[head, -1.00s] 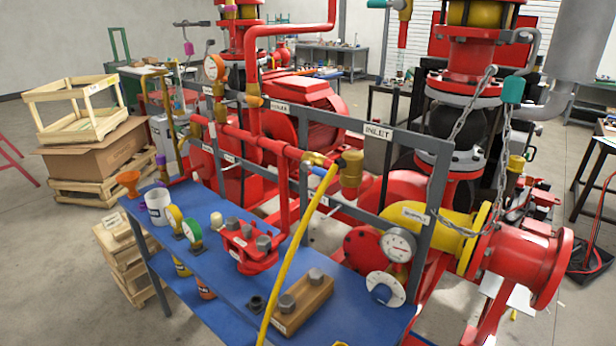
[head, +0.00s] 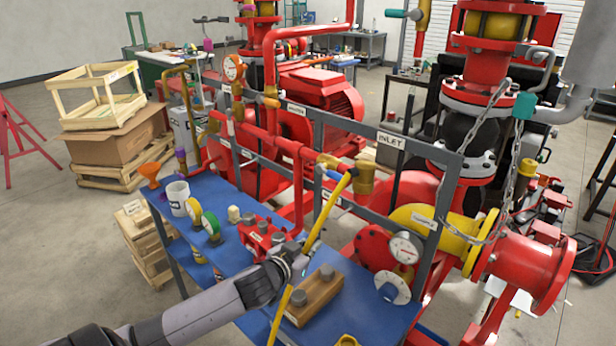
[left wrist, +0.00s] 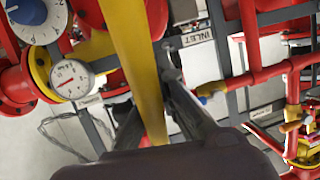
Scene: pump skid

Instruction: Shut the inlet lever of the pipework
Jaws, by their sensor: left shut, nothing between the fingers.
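The INLET label (head: 391,141) is on the grey frame (head: 447,205). The blue lever also shows in the left wrist view (left wrist: 212,88). A long yellow bar (head: 322,218) slants from near this valve down across the bench. My left gripper (head: 301,252) is shut and empty, low over the bench close to the yellow bar. I cannot tell if they touch. The bar fills the middle of the left wrist view (left wrist: 138,60). My right gripper is out of view.
The blue bench (head: 350,300) holds a wooden block with bolts (head: 314,296), a red flanged part (head: 262,238), gauges and a white cup (head: 177,198). A round pressure gauge (head: 405,248) and a yellow elbow (head: 420,216) stand to the right.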

